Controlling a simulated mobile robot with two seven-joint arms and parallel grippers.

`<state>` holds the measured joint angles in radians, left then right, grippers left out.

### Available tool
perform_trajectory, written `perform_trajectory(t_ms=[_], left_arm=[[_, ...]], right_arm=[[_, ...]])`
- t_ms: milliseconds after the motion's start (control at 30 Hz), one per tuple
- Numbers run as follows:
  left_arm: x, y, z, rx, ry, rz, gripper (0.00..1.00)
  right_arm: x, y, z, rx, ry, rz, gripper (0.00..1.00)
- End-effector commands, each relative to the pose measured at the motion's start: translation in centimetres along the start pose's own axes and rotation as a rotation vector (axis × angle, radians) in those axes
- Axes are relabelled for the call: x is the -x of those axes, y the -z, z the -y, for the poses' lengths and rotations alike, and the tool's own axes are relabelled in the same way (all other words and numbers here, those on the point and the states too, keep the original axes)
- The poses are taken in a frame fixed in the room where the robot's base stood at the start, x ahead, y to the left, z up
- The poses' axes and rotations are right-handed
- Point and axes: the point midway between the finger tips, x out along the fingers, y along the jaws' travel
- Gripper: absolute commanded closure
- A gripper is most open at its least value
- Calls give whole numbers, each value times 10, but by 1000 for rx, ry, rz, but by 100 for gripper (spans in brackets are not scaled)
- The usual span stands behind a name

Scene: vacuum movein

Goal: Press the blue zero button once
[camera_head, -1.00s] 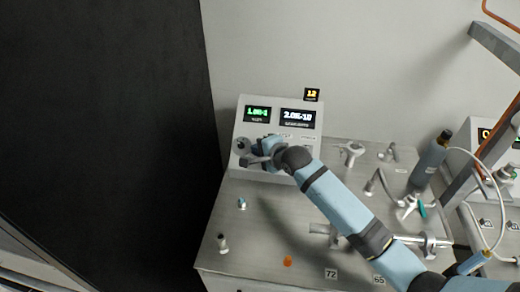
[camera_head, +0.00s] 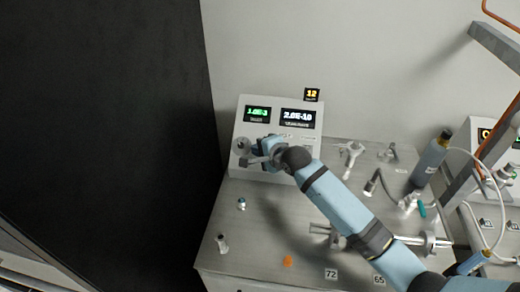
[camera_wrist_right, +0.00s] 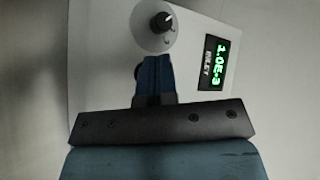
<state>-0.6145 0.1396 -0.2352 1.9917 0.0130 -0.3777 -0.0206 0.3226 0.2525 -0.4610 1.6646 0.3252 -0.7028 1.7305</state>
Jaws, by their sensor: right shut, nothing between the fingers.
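My right gripper (camera_head: 256,152) is shut and empty, low in front of the left part of the grey control panel (camera_head: 236,128). In the right wrist view its blue fingers (camera_wrist_right: 154,72) are together, with their tips just below a black knob (camera_wrist_right: 160,22) on a light round plate. I cannot tell whether the tips touch the panel. I cannot make out the blue zero button; the gripper and forearm cover part of the lower panel. A green display (camera_head: 257,114) reads 1.0E-3; it also shows in the wrist view (camera_wrist_right: 215,62). My left gripper is not in view.
A white display (camera_head: 297,119) reads 2.0E-10, and a small yellow counter (camera_head: 312,95) on top reads 12. Metal valves (camera_head: 350,152) and a grey cylinder (camera_head: 432,160) stand to the right.

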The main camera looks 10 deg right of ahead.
Motion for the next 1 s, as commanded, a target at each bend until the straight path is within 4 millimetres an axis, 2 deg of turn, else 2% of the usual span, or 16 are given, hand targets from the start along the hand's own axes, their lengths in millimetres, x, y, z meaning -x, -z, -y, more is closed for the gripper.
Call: perform_trajectory(t_ms=[1000], left_arm=[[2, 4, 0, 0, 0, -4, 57]], right_arm=[[-7, 5, -5, 0, 0, 0, 100]])
